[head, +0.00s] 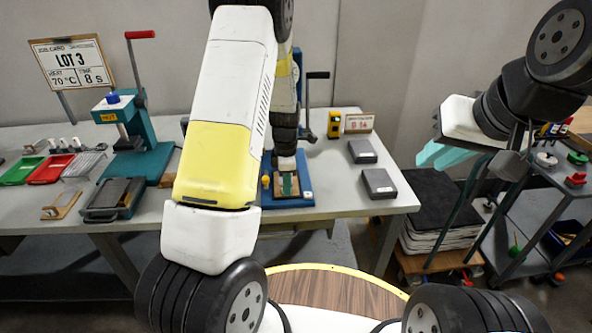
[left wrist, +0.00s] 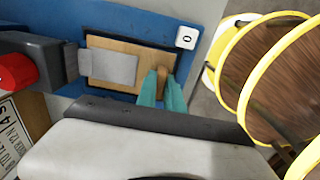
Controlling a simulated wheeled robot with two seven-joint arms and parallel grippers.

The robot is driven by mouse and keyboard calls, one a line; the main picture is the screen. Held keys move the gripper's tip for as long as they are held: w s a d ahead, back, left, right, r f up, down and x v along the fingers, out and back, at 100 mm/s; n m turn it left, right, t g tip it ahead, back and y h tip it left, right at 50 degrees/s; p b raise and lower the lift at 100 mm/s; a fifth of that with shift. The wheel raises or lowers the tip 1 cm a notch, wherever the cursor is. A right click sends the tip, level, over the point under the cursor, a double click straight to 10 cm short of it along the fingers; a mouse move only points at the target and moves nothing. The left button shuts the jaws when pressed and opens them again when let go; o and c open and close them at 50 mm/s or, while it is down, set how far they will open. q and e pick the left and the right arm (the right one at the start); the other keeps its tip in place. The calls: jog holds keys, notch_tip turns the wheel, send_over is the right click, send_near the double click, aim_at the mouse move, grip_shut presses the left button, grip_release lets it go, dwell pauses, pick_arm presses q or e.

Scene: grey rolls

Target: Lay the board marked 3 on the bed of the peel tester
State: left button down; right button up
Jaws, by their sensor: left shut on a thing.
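The blue peel tester (head: 306,197) stands near the right part of the bench, partly behind my left arm. A wooden board (left wrist: 112,48) with a grey patch lies over its dark bed in the left wrist view; a little of it shows in the head view (head: 280,182). My left gripper (left wrist: 162,92) has its teal fingers shut on the board's near right end. Whether the board rests fully on the bed is unclear, and its number cannot be read. My right gripper (head: 440,155) hangs empty in the air right of the bench; its finger gap is unclear.
A teal press (head: 140,150) with a red-handled lever stands left, by a LOT 3 sign (head: 72,65). Green (head: 20,170) and red (head: 50,168) trays lie further left. Two grey blocks (head: 379,183) sit right of the tester. A grey clamp with red knob (left wrist: 15,72) adjoins the board.

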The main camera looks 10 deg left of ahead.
pick_arm(q)
jog(key=shift+f, duration=0.1)
jog(key=c, duration=1.5)
grip_release()
jog(key=shift+o, duration=0.2)
jog(key=s+r+m+t+h, duration=0.1)
jog(key=s+r+m, duration=0.2)
jog(key=r, duration=0.8)
jog(key=s+r+m+t, duration=0.1)
jog(key=s+r+m, duration=0.2)
jog(key=r, duration=0.7)
jog(key=s+d+r+m+t, duration=0.1)
jog(key=s+r+m+t, duration=0.1)
jog(key=s+r+m, duration=0.3)
jog(key=s+d+r+m+t+h, duration=0.1)
jog(key=s+r+m, duration=0.4)
jog(key=s+m, duration=0.5)
jog(key=s+t, duration=0.1)
jog(key=s, duration=0.2)
jog(key=shift+s+d+r+m, duration=0.15)
jog(key=shift+r+m, duration=0.1)
jog(key=shift+m, duration=0.15)
